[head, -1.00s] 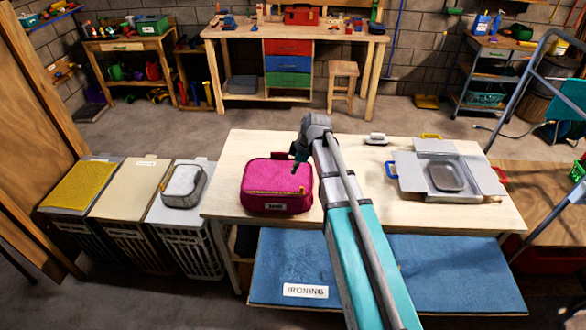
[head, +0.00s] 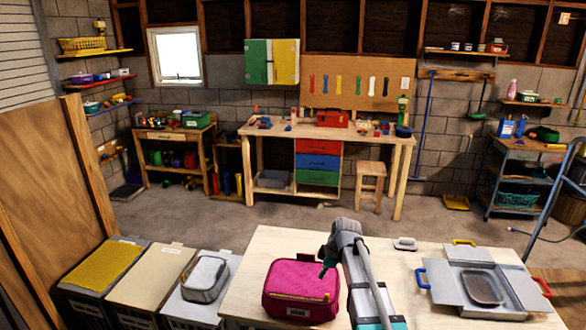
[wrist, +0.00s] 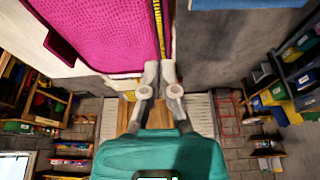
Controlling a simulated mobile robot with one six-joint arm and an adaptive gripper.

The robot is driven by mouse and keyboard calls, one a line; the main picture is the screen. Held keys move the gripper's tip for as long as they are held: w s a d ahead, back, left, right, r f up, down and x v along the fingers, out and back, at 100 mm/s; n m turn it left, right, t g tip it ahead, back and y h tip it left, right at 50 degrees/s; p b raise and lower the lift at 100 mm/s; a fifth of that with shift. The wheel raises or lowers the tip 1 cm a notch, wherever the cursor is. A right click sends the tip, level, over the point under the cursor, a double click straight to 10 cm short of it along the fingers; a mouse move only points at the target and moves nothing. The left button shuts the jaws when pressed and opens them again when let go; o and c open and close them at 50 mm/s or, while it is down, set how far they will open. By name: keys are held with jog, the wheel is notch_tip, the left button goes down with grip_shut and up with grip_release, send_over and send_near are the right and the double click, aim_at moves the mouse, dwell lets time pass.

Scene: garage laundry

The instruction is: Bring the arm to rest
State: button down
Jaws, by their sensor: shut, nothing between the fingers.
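My gripper (head: 324,263) hangs at the end of my raised arm, over or close to the magenta bag (head: 301,290) on the pale wooden table (head: 262,250). In the wrist view the fingers (wrist: 160,68) are together with nothing between them. The bag's textured side (wrist: 105,35) and its yellow zip fill the upper left of that view, just beyond the fingers. I cannot tell how wide the gap between gripper and bag is. The lower part of my arm runs out of the bottom of the head view.
On the table's right are a grey open-flapped box (head: 444,293) with coloured handles and a small white-and-grey item (head: 405,243). Hampers (head: 150,275) stand to the left, one bearing a grey pouch (head: 205,278). Open floor lies before the workbench (head: 260,132).

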jog(key=s+d+f+m+h+b, duration=0.2)
jog(key=s+m, duration=0.5)
jog(key=s, duration=0.2)
jog(key=s+d+f+m+h+b, duration=0.1)
jog(key=s+d+f+m+b, duration=0.1)
jog(key=s+m, duration=0.6)
jog(key=shift+s+d+f+g+h, duration=0.4)
jog(key=shift+s+d+f, duration=0.2)
jog(key=shift+s+f, duration=0.2)
